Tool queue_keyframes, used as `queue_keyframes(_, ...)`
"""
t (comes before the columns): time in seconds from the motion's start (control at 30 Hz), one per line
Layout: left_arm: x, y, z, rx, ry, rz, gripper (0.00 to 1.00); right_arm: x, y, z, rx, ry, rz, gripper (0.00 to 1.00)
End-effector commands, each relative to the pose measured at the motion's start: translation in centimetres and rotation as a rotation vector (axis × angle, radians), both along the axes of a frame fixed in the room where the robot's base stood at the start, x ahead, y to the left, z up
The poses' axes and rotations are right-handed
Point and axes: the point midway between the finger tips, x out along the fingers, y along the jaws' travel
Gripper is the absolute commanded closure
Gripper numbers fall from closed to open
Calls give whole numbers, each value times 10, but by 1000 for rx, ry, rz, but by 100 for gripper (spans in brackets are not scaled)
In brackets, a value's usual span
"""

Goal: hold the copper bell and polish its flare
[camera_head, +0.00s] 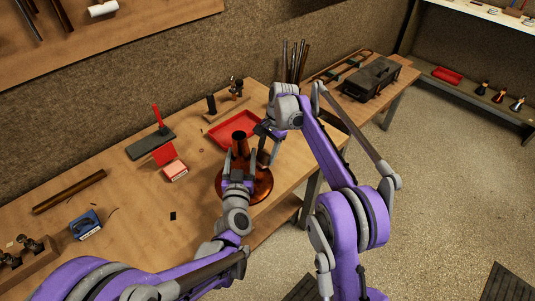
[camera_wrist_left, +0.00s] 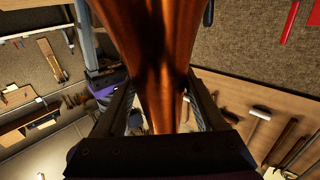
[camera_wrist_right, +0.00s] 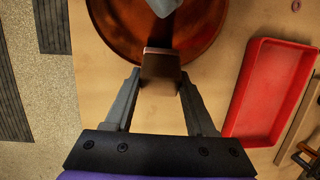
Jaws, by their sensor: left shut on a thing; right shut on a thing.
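The copper bell (camera_head: 262,188) stands flare down near the workbench's front edge, its narrow neck (camera_head: 239,138) upward. My left gripper (camera_head: 239,165) is shut on the bell's tapering body, which fills the middle of the left wrist view (camera_wrist_left: 160,70). My right gripper (camera_head: 268,143) is at the bell's right side, pointing down. In the right wrist view it is shut on a small dark brown block (camera_wrist_right: 160,72), with the reddish flare (camera_wrist_right: 115,25) just beyond. Whether the block touches the flare I cannot tell. My left gripper hides part of the bell in the head view.
A red tray (camera_head: 222,137) lies behind the bell and shows beside my right gripper (camera_wrist_right: 268,90). A red-and-white box (camera_head: 175,171), a blue item (camera_head: 85,225) and a brown tube (camera_head: 69,191) lie to the left. A dark toolbox (camera_head: 371,79) is farther right.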

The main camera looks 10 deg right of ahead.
Motion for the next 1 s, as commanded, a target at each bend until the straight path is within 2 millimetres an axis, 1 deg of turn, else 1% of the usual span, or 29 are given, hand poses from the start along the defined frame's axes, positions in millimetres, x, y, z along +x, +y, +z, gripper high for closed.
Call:
queue_keyframes(0.37, 0, 0, 0, 0, 1, -1, 100, 2, 2, -1, 1, -1, 0, 89)
queue_keyframes(0.67, 0, 0, 0, 0, 1, -1, 100, -5, -3, 0, 1, 1, 0, 89)
queue_keyframes(1.0, 0, 0, 0, 0, 1, -1, 100, -5, -4, 1, 0, 0, 0, 89)
